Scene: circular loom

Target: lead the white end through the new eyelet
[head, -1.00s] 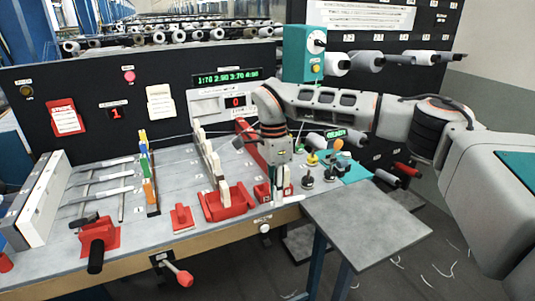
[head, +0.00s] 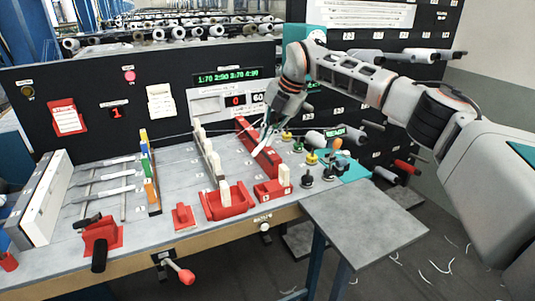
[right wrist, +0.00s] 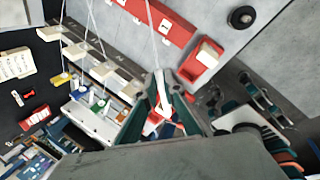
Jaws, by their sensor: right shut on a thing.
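My right gripper (head: 266,126) is over the board near the far part of the red bar (head: 258,148). In the right wrist view, its jaws (right wrist: 164,106) are shut on a white thread end (right wrist: 162,95); the thread runs up out of that picture. A row of white eyelet pieces (head: 205,150) stands left of the red bar and also shows in the right wrist view (right wrist: 75,50). White pieces also stand in the red tray (head: 224,190) and the small red holder (head: 284,176). I cannot tell which piece is the new eyelet. My left gripper is out of view.
A dark panel (head: 80,100) closes the back.

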